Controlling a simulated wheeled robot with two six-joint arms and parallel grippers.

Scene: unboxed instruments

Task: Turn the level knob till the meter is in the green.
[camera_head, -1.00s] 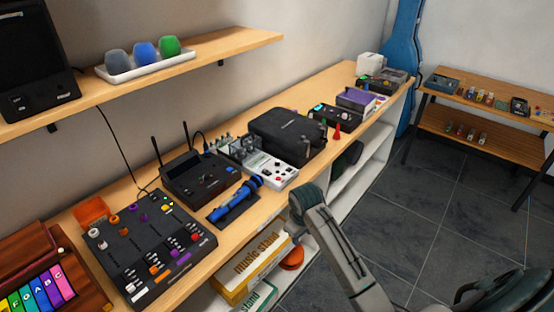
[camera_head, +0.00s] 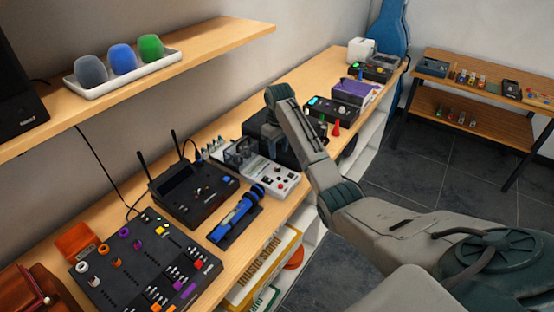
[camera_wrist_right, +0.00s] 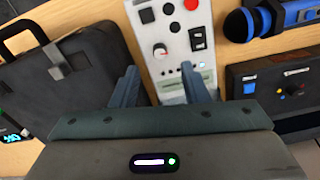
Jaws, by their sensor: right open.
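A white instrument panel (camera_head: 270,177) lies on the bench between a black case and a blue microphone. In the right wrist view the panel (camera_wrist_right: 173,30) shows a grey round knob (camera_wrist_right: 160,51), a red button and black switches. Its lettering is unreadable and I cannot make out a meter with a green zone. My right gripper (camera_wrist_right: 158,72) is open, its two fingers apart on either side of the panel's lower part, with the knob just beyond the tips. Nothing is between the fingers. My left gripper is not in view.
The black case (camera_wrist_right: 75,70) stands close on the left in the wrist view. The blue microphone (camera_head: 237,216) and a black box with antennas (camera_head: 192,193) are nearby. A mixer (camera_head: 145,268) sits lower left. A shelf with a white tray (camera_head: 130,78) overhangs the wall side.

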